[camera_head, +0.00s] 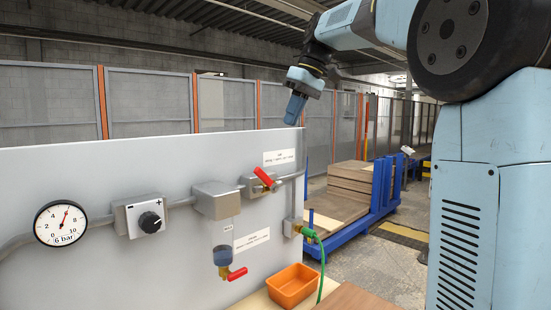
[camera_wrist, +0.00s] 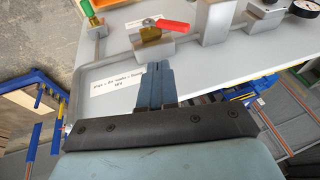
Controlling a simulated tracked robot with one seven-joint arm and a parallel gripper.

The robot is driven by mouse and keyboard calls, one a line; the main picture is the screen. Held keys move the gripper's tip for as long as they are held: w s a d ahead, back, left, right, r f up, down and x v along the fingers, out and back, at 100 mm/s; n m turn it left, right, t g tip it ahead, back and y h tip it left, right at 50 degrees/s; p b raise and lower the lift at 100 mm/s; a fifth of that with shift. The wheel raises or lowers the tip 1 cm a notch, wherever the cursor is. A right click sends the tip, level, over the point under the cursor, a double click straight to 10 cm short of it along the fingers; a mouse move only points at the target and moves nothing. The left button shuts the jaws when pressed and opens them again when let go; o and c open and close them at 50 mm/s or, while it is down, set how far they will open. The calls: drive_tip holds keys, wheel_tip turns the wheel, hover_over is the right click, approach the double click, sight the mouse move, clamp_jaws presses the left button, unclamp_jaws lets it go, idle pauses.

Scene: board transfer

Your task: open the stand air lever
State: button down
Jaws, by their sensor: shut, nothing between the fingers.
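The air lever, a red handle (camera_head: 263,177), sits on a brass valve at the upper right of the grey panel. It slants up and left, across the line of the pipe. In the wrist view the red lever (camera_wrist: 174,25) is near the top, beside its brass body (camera_wrist: 150,33). My gripper (camera_head: 292,119) is above the panel's top edge, up and right of the lever and apart from it. Its dark blue fingers (camera_wrist: 153,72) are together and empty, over a white label (camera_wrist: 115,88) in the wrist view.
The panel (camera_head: 120,270) also carries a round gauge (camera_head: 60,223), a black knob (camera_head: 150,222), a grey block (camera_head: 215,200) and a lower red lever (camera_head: 237,274) under a bowl. A green hose (camera_head: 321,260) hangs right of an orange bin (camera_head: 292,286). Space above the panel looks clear.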

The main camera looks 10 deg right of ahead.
approach(264, 173)
wheel_tip(264, 173, down, 5)
drive_tip(key=w, duration=0.2)
drive_tip(key=shift+a+f+y, duration=0.3)
drive_tip(key=shift+a+f, duration=0.2)
drive_tip(key=shift+a, duration=0.35)
